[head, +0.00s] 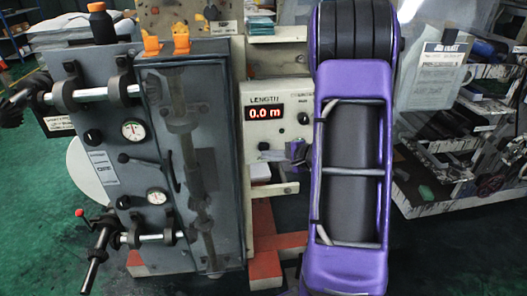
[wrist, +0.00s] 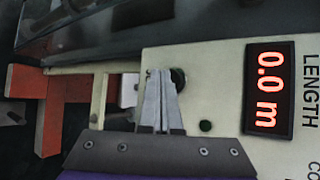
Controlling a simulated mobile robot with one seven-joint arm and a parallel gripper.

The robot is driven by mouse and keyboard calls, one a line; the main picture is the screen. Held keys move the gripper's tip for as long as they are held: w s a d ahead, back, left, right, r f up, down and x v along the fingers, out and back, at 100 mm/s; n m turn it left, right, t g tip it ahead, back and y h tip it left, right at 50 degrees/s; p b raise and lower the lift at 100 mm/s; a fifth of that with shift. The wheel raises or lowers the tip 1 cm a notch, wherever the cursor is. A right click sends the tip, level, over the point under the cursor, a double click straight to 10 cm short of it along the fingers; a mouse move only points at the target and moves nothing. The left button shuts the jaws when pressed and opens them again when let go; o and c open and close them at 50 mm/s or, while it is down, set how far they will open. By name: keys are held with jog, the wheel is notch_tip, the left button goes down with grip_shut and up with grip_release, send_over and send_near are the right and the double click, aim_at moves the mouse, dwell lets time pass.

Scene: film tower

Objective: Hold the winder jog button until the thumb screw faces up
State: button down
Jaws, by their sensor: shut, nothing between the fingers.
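The pale control panel (head: 247,92) carries a red LENGTH display (head: 265,112) reading 0.0 m; the display also shows in the wrist view (wrist: 268,88). A dark round button (wrist: 179,77) sits below the display; I take it for the jog button, though its label is not readable. My gripper (wrist: 160,74) is shut and empty, its fingertips beside this button and partly over its edge. I cannot tell whether they touch or press it. In the head view my gripper (head: 267,157) is small at the panel's lower part. I cannot pick out the thumb screw with certainty.
A grey machine cabinet (head: 120,180) with gauges, shafts and a clear cover stands left of the panel. A small dark green button (wrist: 206,126) is near my fingers. Orange-red frame parts (head: 264,225) lie below. My purple arm hides the area right of the panel.

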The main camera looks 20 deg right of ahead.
jog(key=shift+s, duration=0.15)
jog(key=shift+s, duration=0.1)
jog(key=s, duration=0.1)
jog(key=s+a+b, duration=0.1)
jog(key=s, duration=0.1)
jog(key=s+b, duration=0.1)
jog(key=shift+s+a, duration=0.25)
jog(key=shift+s, duration=0.05)
dwell(0.6)
